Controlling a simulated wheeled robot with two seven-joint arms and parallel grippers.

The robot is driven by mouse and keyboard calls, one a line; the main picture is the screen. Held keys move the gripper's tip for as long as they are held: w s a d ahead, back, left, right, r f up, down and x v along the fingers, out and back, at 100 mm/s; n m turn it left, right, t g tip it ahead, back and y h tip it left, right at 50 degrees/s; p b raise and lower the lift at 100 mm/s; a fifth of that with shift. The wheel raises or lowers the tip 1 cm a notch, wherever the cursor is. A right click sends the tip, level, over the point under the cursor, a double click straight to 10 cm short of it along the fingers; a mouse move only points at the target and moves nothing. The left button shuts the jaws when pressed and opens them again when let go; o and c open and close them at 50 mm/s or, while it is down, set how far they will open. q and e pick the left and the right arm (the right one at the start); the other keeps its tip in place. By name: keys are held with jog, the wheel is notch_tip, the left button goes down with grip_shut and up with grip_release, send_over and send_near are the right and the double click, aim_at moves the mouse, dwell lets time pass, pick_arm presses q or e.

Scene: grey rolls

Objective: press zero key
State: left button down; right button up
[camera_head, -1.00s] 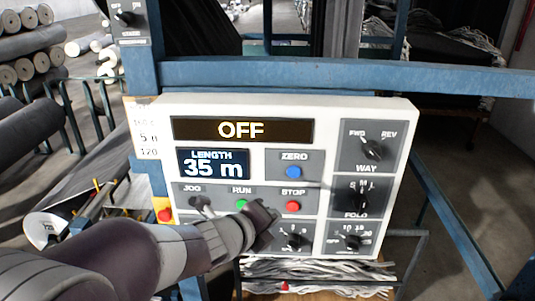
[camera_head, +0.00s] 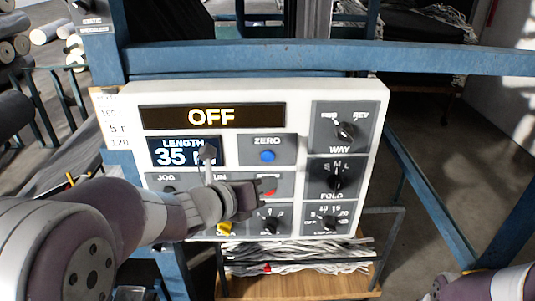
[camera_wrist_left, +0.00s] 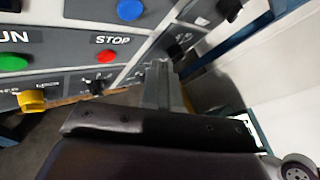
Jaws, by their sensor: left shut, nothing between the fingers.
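The zero key is a blue round button (camera_head: 267,156) under the ZERO label on the white control panel (camera_head: 296,95). It also shows at the top of the left wrist view (camera_wrist_left: 130,10). My left gripper (camera_head: 262,192) is shut and empty, below the zero key and in front of the red STOP button, which it partly covers. Its fingers (camera_wrist_left: 160,85) also show in the left wrist view, right of the STOP button (camera_wrist_left: 106,56). I cannot tell whether the fingertips touch the panel. My right gripper is not in view; only part of that arm shows at the lower right.
The panel's top display (camera_head: 212,117) reads OFF, and the length display (camera_head: 170,152) shows 35, partly hidden. Black knobs (camera_head: 346,131) line the right side. A blue frame bar (camera_head: 330,57) crosses above. The green RUN button (camera_wrist_left: 13,62) lies left of STOP.

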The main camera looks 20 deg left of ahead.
aim_at(267, 156)
pick_arm(q)
jog(key=w, duration=0.1)
jog(key=w+a, duration=0.1)
jog(key=w, duration=0.3)
jog(key=shift+w+a, duration=0.1)
jog(key=shift+a, duration=0.15)
jog(key=shift+w+f, duration=0.1)
dwell(1.7)
jog(key=shift+w+a, duration=0.1)
jog(key=shift+w, duration=0.25)
